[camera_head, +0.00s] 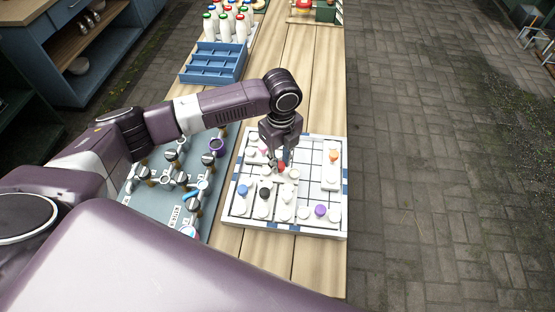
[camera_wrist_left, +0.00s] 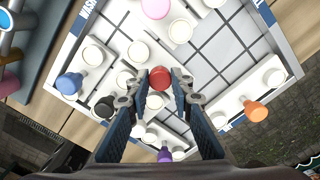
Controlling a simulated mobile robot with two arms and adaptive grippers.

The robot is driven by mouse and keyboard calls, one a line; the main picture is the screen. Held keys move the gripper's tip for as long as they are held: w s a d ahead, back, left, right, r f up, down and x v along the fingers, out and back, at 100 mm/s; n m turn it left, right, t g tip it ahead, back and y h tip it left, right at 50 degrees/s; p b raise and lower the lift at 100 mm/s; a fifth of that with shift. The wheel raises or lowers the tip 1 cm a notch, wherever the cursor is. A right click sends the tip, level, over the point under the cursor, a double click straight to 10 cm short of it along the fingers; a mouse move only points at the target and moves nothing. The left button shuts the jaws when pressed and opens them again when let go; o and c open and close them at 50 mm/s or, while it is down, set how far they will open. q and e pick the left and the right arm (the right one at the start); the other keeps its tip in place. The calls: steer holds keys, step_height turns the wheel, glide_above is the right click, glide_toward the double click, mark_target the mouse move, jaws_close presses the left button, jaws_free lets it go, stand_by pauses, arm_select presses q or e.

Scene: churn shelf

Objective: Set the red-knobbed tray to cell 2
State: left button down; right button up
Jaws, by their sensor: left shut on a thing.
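The red knob (camera_head: 281,167) of the red-knobbed tray stands near the middle of the white gridded board (camera_head: 297,231). My left gripper (camera_head: 283,160) reaches down over the board and is shut on this knob. In the left wrist view the red knob (camera_wrist_left: 158,78) sits between the two fingertips of my left gripper (camera_wrist_left: 159,88). The red-knobbed tray is white, and the fingers hide part of it. I cannot tell whether it is lifted off the board. Any cell number is too small to read. My right gripper is not in view.
Other white trays with blue (camera_head: 243,190), black (camera_head: 265,194), purple (camera_head: 320,211), orange (camera_head: 333,155) and pink knobs (camera_wrist_left: 155,7) crowd the board. A panel with several valves (camera_head: 151,203) lies at left. A blue crate (camera_head: 213,64) and bottles stand behind. Bare grid shows right of the middle.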

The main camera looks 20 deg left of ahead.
mark_target(280, 165)
arm_select(q)
steer(key=c, duration=1.7)
jaws_free()
step_height(280, 165, up, 12)
steer(key=shift+r, duration=0.1)
